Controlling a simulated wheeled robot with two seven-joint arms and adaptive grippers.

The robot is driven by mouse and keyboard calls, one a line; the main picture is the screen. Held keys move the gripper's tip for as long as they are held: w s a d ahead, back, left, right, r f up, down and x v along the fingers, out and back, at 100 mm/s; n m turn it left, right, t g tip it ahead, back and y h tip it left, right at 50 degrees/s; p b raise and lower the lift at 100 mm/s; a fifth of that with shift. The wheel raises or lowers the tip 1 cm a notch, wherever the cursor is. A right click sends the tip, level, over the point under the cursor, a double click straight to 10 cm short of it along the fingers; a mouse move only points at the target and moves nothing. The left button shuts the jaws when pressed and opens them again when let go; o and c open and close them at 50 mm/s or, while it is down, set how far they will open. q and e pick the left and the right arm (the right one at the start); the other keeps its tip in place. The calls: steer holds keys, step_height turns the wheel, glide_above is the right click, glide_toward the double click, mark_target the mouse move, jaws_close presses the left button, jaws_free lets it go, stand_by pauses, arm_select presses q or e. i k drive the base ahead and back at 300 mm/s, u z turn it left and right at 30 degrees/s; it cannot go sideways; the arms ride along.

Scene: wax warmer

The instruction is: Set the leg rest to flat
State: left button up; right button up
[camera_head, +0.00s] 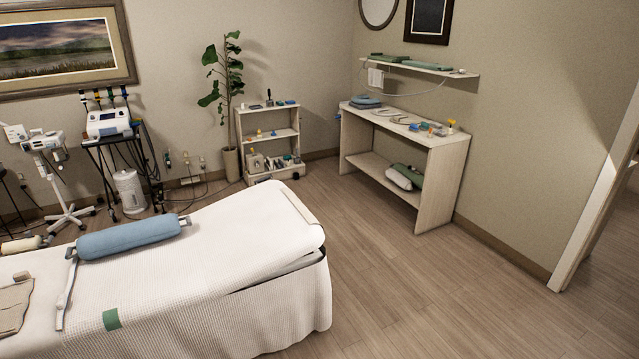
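A treatment bed (190,308) with a white textured cover fills the lower left. Its leg rest (240,232) is the white padded section toward the bed's right end. The leg rest is tilted, its right end raised, with a dark gap under its edge near the right corner. A blue bolster (130,237) lies across the bed at the left of this section. Neither of my grippers is in view.
A wheeled device stand (62,190) and a cart with a machine (108,125) stand behind the bed. A small shelf (268,140) and a wooden table (405,150) stand along the walls. The floor (450,300) right of the bed is clear.

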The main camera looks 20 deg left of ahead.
mark_target(245, 237)
steer(key=z, duration=0.05)
steer(key=i, duration=4.95)
steer(key=u, duration=1.8)
steer(key=i, duration=3.9)
steer(key=u, duration=2.5)
